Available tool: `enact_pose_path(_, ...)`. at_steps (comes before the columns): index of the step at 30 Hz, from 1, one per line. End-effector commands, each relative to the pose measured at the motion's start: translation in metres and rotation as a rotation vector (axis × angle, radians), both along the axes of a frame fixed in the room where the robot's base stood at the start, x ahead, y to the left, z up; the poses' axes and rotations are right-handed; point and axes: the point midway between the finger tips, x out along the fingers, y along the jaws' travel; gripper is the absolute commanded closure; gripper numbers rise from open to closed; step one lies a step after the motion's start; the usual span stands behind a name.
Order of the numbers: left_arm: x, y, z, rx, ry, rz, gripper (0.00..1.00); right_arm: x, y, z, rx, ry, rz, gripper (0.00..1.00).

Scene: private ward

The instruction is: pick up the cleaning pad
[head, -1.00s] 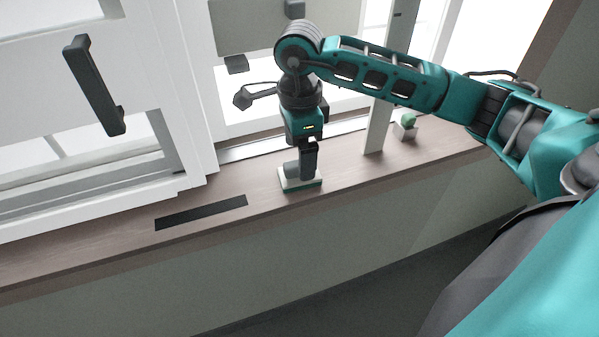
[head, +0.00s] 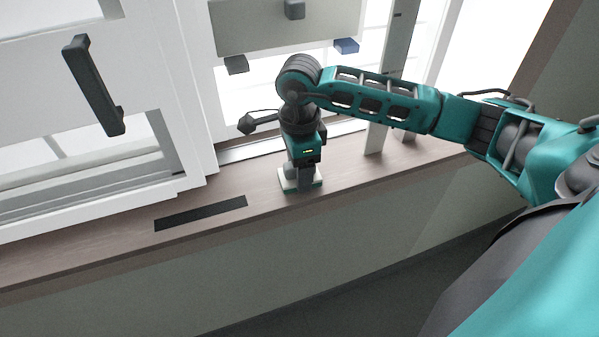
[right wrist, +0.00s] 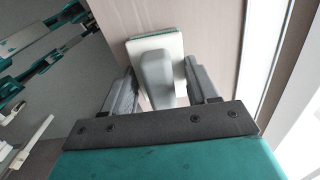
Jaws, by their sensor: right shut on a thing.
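The cleaning pad (head: 288,186) has a white block with a green underside and a grey handle. It rests on the wooden window sill (head: 345,171). In the right wrist view the pad (right wrist: 158,66) lies between my fingers, its grey handle pointing toward the palm. My right gripper (head: 305,176) reaches straight down over the pad and is shut on its handle. The right wrist view shows both fingers (right wrist: 164,88) on either side of the handle. The gripper hides part of the pad in the head view. My left gripper is not in view.
A flat black strip (head: 201,212) lies on the sill left of the pad. White window frames (head: 190,100) stand close behind, with a dark handle (head: 93,85) at upper left. A grey post (head: 378,125) stands on the sill to the right.

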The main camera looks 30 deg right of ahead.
Motion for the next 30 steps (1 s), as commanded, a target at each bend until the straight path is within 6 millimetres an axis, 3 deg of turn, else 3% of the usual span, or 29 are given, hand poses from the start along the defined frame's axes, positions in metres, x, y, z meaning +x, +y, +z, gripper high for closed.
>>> enact_pose_path(7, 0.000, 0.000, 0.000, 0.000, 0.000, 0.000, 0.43, 0.000, 0.000, 0.000, 0.000, -0.001, 0.000, 0.73)
enact_pose_path(19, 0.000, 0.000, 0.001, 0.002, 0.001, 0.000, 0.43, 0.001, 0.000, 0.011, -0.001, -0.003, -0.001, 0.73)
enact_pose_path(23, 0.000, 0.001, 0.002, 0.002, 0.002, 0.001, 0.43, 0.001, 0.000, 0.029, 0.000, -0.004, 0.000, 0.73)
enact_pose_path(30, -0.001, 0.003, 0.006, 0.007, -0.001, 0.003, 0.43, 0.002, 0.000, 0.094, 0.000, -0.009, 0.001, 0.73)
